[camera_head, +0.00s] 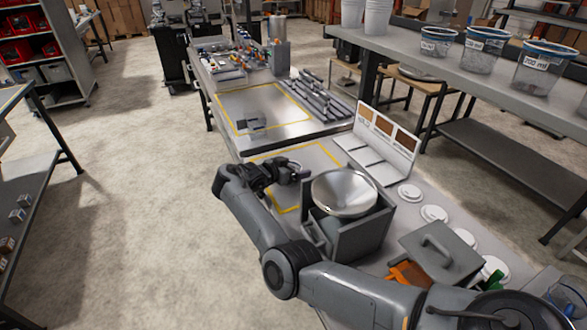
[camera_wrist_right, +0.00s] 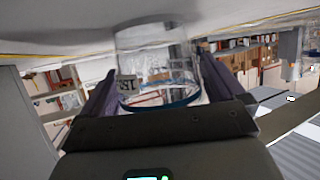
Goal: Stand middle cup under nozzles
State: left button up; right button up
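A clear cup (camera_wrist_right: 155,58) with a blue rim and a pale label sits between the fingers of my right gripper in the right wrist view. That view is inverted, so the cup looks upright, its base close to the grey tabletop; whether it touches is unclear. The fingers (camera_wrist_right: 158,82) appear to press on both sides of the cup. In the head view my right gripper (camera_head: 298,172) is low over the bench by the yellow outline, and the cup is barely visible there. I cannot clearly make out any nozzles. My left gripper is not in view.
A silver bowl (camera_head: 344,190) in a dark box (camera_head: 379,226) stands beside my right gripper. A white panel (camera_head: 387,140) with brown windows stands behind. A grey lidded box (camera_head: 440,252) is at lower right. Blue-rimmed cups (camera_head: 482,50) stand on the right shelf.

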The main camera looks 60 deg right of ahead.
jog(key=shift+r, duration=0.25)
jog(key=p+v, duration=0.2)
jog(key=v, duration=1)
dwell(0.3)
